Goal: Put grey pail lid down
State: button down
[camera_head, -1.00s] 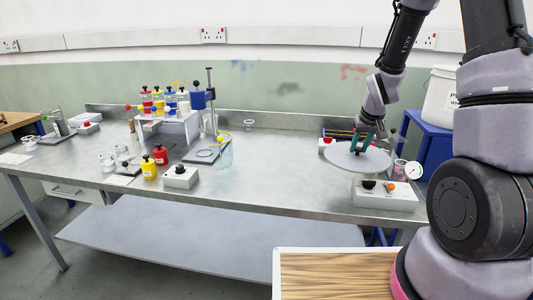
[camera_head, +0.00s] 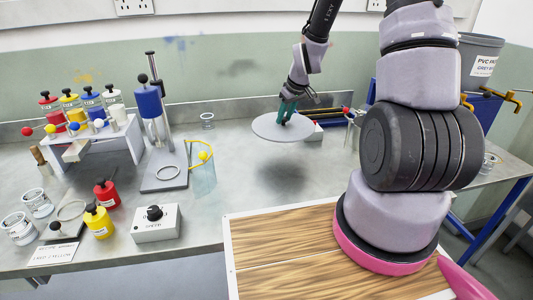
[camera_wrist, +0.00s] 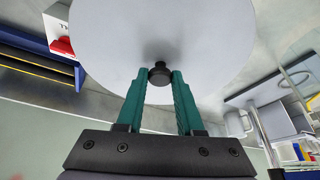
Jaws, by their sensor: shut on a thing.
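The grey pail lid (camera_head: 268,130) is a flat round disc with a dark knob (camera_wrist: 160,74) at its middle. My gripper (camera_head: 285,117) is shut on that knob, with green fingers on either side of it. The lid is held level above the steel bench, and a soft shadow lies on the bench below it. In the wrist view the lid (camera_wrist: 205,35) fills the upper middle, in front of the fingertips. A grey pail (camera_head: 481,58) with a PVC label stands at the right, partly hidden by my arm.
Clear bench (camera_head: 280,180) lies under and around the lid. To the left stand a blue-headed stand (camera_head: 150,105), a clear beaker (camera_head: 202,173), a rack of coloured bottles (camera_head: 85,110) and a white control box (camera_head: 156,223). A small glass (camera_head: 207,121) stands behind.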

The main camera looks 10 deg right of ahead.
aim_at(268, 125)
jog(key=a+n, duration=0.1)
jog(key=a+f+n+y, duration=0.1)
jog(key=a, duration=0.1)
jog(key=a+n, duration=0.2)
jog(key=shift+w+f+g, duration=0.15)
jog(key=shift+w+g, duration=0.2)
jog(key=shift+g, duration=0.05)
notch_tip(268, 125, down, 10)
jog(key=shift+r, duration=0.1)
jog(key=c, duration=0.5)
grip_release()
jog(key=shift+c, duration=0.2)
